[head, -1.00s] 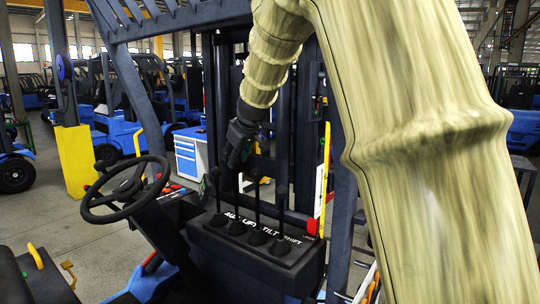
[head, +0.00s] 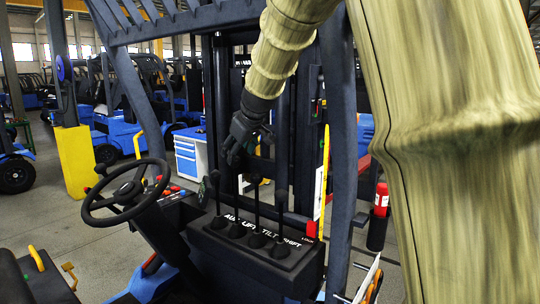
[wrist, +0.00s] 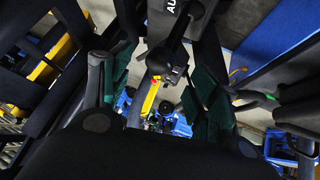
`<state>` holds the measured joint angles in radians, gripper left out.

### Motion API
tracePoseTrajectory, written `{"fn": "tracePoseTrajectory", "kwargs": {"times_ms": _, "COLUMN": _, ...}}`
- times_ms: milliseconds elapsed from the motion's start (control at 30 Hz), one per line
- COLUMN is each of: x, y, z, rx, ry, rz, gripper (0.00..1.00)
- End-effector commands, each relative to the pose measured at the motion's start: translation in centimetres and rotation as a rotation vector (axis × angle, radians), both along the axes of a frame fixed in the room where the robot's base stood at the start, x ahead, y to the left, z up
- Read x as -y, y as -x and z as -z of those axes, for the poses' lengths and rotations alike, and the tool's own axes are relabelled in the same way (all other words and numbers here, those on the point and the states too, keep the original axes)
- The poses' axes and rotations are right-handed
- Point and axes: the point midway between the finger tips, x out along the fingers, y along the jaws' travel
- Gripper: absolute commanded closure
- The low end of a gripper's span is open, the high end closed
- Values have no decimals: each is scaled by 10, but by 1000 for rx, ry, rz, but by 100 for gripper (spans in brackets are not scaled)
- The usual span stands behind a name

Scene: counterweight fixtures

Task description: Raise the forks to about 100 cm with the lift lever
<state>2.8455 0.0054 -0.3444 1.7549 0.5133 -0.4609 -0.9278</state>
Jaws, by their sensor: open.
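The dark lever console (head: 250,270) of the forklift carries a row of several upright black levers, labelled AUX, LIFT, TILT and SHIFT. The tilt lever (head: 257,208) and shift lever (head: 281,218) stand clear to the right of my gripper. My gripper (head: 232,160) is open, pointing down above the left part of the row; it hides part of the lift lever. In the wrist view, a black lever knob (wrist: 160,65) shows between the two open fingers with green pads. I cannot tell for sure which lever it belongs to. The forks are not visible.
The steering wheel (head: 126,191) is left of the console. The dark mast (head: 283,130) rises behind the levers, with a frame post (head: 343,170) to the right. A yellow strip (head: 325,165) stands near the console's right end. A fire extinguisher (head: 381,200) is farther right.

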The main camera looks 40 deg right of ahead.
Motion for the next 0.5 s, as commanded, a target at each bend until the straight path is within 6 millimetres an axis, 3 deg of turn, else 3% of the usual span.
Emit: {"fn": "tracePoseTrajectory", "kwargs": {"times_ms": 500, "x": -3, "y": 34, "z": -41, "rx": 0, "ry": 0, "rz": 0, "gripper": 39}}
